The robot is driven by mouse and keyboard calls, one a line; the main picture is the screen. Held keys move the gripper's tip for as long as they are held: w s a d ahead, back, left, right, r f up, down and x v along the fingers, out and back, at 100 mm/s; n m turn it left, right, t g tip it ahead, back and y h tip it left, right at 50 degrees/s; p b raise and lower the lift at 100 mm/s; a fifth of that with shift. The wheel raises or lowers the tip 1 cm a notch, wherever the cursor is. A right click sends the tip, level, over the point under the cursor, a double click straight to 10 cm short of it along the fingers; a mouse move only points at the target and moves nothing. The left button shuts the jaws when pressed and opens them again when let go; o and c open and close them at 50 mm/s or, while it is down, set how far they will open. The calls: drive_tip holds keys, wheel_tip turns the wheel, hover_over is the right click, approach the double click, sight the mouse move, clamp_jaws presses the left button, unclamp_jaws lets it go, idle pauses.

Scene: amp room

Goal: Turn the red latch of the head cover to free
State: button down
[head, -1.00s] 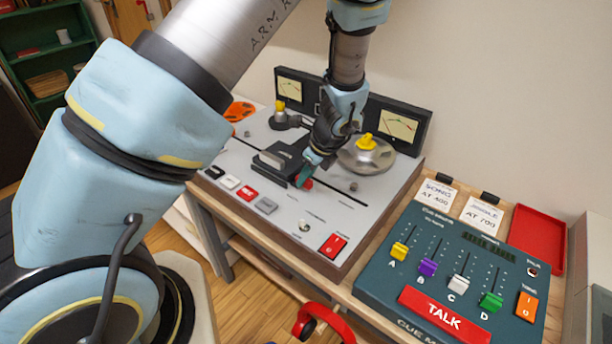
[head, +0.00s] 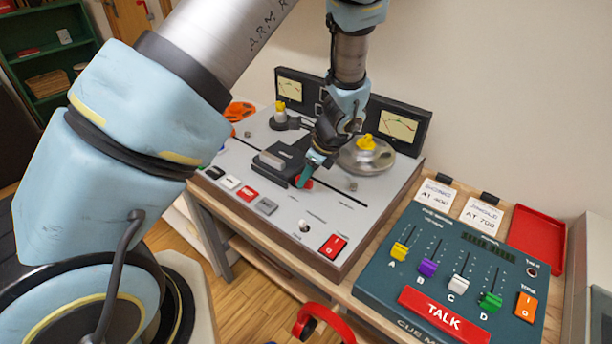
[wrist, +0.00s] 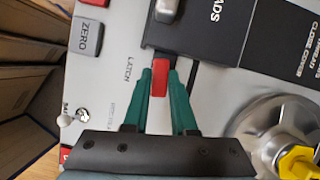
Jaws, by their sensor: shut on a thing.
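The red latch (wrist: 159,77) sits at the near edge of the black head cover (wrist: 205,30), beside the printed word LATCH. In the wrist view my gripper (wrist: 159,85) has its green fingers on either side of the latch, shut on it. In the head view the head cover (head: 283,160) lies on the grey tape deck (head: 230,165). There my gripper (head: 305,176) is at the cover's right end, and only a bit of the red latch (head: 309,184) shows beside the fingers.
A silver reel hub with a yellow knob (head: 367,143) stands close to the right of my gripper. Deck buttons lie to the left, including a grey ZERO button (wrist: 87,37). The cue mixer (head: 450,265) stands at the right. Meters (head: 400,125) stand behind the deck.

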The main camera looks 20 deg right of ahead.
drive_tip(key=n+g+y, duration=0.1)
drive_tip(key=n, duration=0.3)
drive_tip(key=n+g, duration=0.1)
drive_tip(key=n, duration=0.3)
drive_tip(key=shift+s+y, duration=0.15)
drive_tip(key=shift+y, duration=0.15)
drive_tip(key=n+g, duration=0.2)
drive_tip(key=n, duration=0.2)
drive_tip(key=shift+s+b, duration=0.1)
drive_tip(key=shift+b, duration=0.3)
drive_tip(key=shift+s+n+g, duration=0.15)
drive_tip(key=shift+n+g, duration=0.65)
drive_tip(key=shift+n, duration=1.3)
drive_tip(key=c, duration=0.7)
unclamp_jaws()
drive_tip(key=shift+b, duration=0.3)
